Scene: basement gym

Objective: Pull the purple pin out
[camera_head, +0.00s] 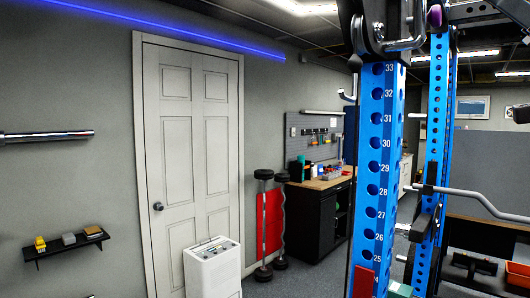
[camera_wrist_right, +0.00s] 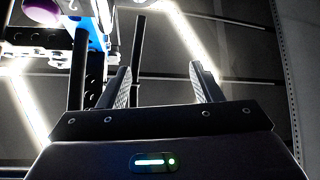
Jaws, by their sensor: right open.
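A purple round part (camera_wrist_right: 42,9) also shows at the top left corner of the right wrist view, cut off by the edge. How the pin sits in the rack is too small to tell. My right gripper (camera_wrist_right: 162,82) is open, with two grey fingers apart and nothing between them. The purple part is beyond and to the left of the fingers, not touching them. My left gripper is not in view.
The near blue upright (camera_head: 372,170) has numbered holes and dark metal fittings at its top. A bent metal bar (camera_head: 475,198) crosses at the right. A white door (camera_head: 195,150), a white appliance (camera_head: 212,268) and a workbench (camera_head: 325,183) stand behind and left.

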